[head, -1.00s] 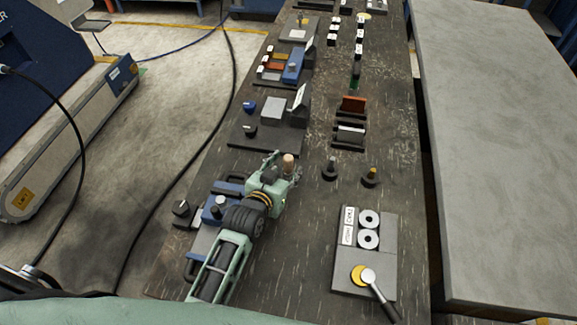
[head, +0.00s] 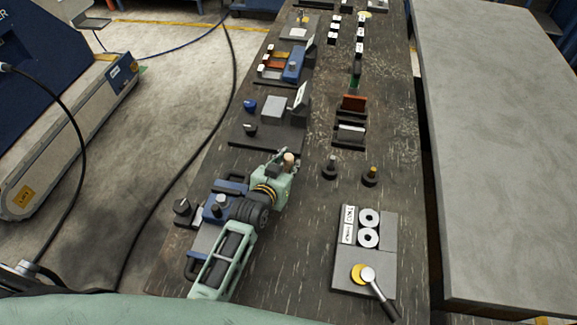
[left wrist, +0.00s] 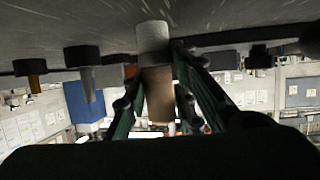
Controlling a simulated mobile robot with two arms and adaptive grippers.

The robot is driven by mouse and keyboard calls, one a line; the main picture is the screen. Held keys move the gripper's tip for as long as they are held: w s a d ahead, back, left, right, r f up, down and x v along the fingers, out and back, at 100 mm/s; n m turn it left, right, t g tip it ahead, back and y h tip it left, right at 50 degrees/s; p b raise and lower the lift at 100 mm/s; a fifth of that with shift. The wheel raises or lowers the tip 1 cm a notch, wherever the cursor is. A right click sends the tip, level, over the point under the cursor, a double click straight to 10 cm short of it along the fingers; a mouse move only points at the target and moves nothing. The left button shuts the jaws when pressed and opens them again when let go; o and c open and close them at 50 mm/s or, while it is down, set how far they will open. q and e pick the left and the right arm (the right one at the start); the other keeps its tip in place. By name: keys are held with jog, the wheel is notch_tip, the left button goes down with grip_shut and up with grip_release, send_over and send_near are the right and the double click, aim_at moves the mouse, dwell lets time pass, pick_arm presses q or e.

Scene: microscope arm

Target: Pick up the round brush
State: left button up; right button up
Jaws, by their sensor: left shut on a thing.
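The round brush (head: 289,159) stands upright on the dark bench, its rounded tan wooden end showing above my gripper in the head view. In the left wrist view, which is upside down, its tan part (left wrist: 158,92) is between the green fingers and its grey cylindrical part (left wrist: 153,38) is towards the bench top. My left gripper (head: 284,165) is shut on the brush. The gripper hides the brush's lower part in the head view, so I cannot tell whether it touches the bench. My right gripper is not in view.
Two dark pegs on round bases (head: 331,168) (head: 371,177) stand right of the gripper. A grey tray (head: 378,258) with discs and a silver-headed tool is at front right. A blue device (head: 217,208) lies beside my left arm. Bare bench lies between.

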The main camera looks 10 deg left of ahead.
pick_arm(q)
grip_shut()
notch_tip(320, 180, up, 10)
jog(key=shift+r+b, duration=0.1)
jog(key=shift+b, duration=0.2)
dwell(2.2)
